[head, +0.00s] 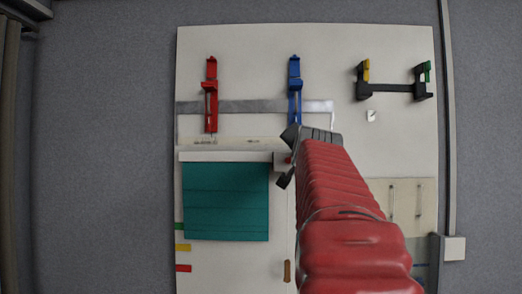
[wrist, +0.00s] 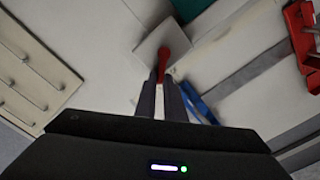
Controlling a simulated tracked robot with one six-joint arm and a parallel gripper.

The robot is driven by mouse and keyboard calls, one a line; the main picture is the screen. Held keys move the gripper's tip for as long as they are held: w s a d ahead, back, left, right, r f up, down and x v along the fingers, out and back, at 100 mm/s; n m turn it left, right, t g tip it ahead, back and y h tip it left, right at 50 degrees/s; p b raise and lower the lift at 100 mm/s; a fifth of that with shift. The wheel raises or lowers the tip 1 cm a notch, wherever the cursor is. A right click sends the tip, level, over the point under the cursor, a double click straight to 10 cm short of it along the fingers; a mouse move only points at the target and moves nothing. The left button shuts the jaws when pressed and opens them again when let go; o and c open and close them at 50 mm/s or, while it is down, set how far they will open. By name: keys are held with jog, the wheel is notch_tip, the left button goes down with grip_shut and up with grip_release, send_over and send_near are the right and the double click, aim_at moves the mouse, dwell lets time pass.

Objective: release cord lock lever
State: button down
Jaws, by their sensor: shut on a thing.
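The red lever (wrist: 166,58) stands out from a small pale square plate (wrist: 160,40) in the wrist view. My gripper (wrist: 164,78) is shut on the lever, with a dark finger on each side of it. In the head view my gripper (head: 287,160) is at the upper right corner of the teal blind (head: 226,202), and it and my red-sleeved arm hide most of the lever and plate. The blind hangs partway down below a pale headrail (head: 225,156). A small brown pull (head: 287,271) hangs below, right of the blind.
On the pale board (head: 390,145), a red bracket (head: 211,95) and a blue bracket (head: 295,90) stand above my gripper. A black holder (head: 393,88) with yellow and green tabs is upper right. A beige peg panel (head: 408,203) is right of my arm.

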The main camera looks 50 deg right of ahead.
jog(key=shift+s+d+f+m, duration=0.15)
jog(key=shift+f+m, duration=0.25)
jog(key=shift+m, duration=0.7)
jog(key=shift+s+d+f+m, duration=0.15)
jog(key=shift+f+m, duration=0.25)
jog(key=shift+m, duration=0.7)
jog(key=shift+f, duration=0.1)
jog(key=c, duration=1.8)
grip_release()
jog(key=shift+c, duration=0.2)
jog(key=shift+s+a, duration=0.1)
jog(key=shift+a, duration=0.05)
